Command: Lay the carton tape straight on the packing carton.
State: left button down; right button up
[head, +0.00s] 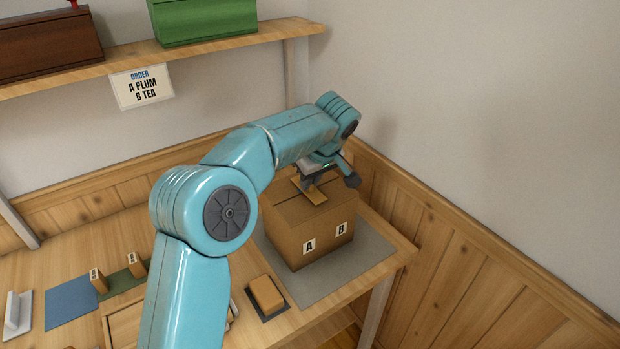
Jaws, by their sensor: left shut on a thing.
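The packing carton (320,226) is a brown box with labels A and B on its front side. It stands on a grey mat (378,252) at the right end of the wooden table. My left gripper (309,187) is over the carton's top, shut on a short tan strip that looks like the carton tape (316,196). The strip is at or just above the top, across the line of the flaps; I cannot tell whether it touches. The wrist partly hides the far part of the top. My right gripper does not show.
A tan block (266,293) lies on a dark pad in front of the carton. Blue (71,302) and green mats with small tan blocks are at left, beside a white object (17,314). A shelf (200,51) holds green and brown boxes above an order card (141,87).

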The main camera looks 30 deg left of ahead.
pick_arm(q)
jog(key=shift+f, duration=0.2)
dwell(0.3)
jog(key=c, duration=0.9)
grip_release()
jog(key=shift+o, duration=0.2)
jog(key=shift+r, duration=0.1)
jog(key=shift+r+p, duration=2.85)
jog(key=shift+r, duration=0.6)
